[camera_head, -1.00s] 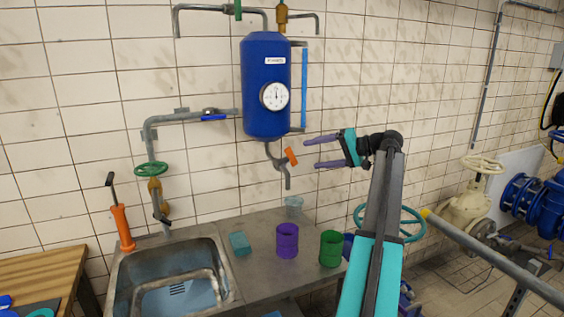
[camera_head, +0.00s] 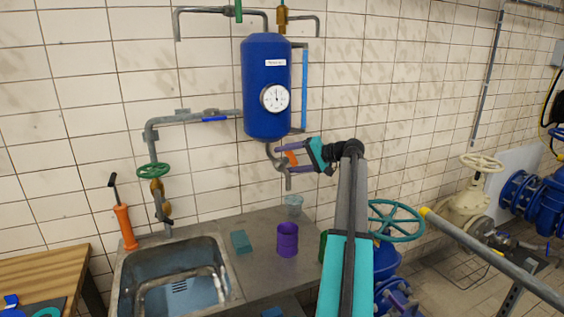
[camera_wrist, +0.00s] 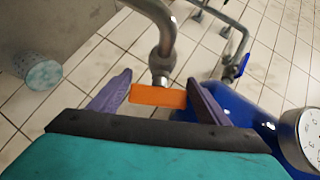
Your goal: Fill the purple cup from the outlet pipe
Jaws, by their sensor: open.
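The purple cup (camera_head: 287,239) stands upright on the grey counter, to the right of the sink. The outlet pipe (camera_head: 289,181) hangs down from the blue tank (camera_head: 266,85), above and behind the cup. Its valve has an orange handle (camera_head: 291,158). My gripper (camera_head: 281,157) is open, with its purple fingers at the handle. In the wrist view, the orange handle (camera_wrist: 158,96) lies between the two spread fingers (camera_wrist: 155,97). I cannot tell whether either finger touches it. The inside of the cup is too small to read.
A clear glass (camera_head: 294,204) stands behind the purple cup. A teal sponge (camera_head: 241,242) lies beside the sink (camera_head: 172,277). A green cup (camera_head: 323,246) is mostly hidden behind my arm. A green handwheel (camera_head: 396,220) is to the right.

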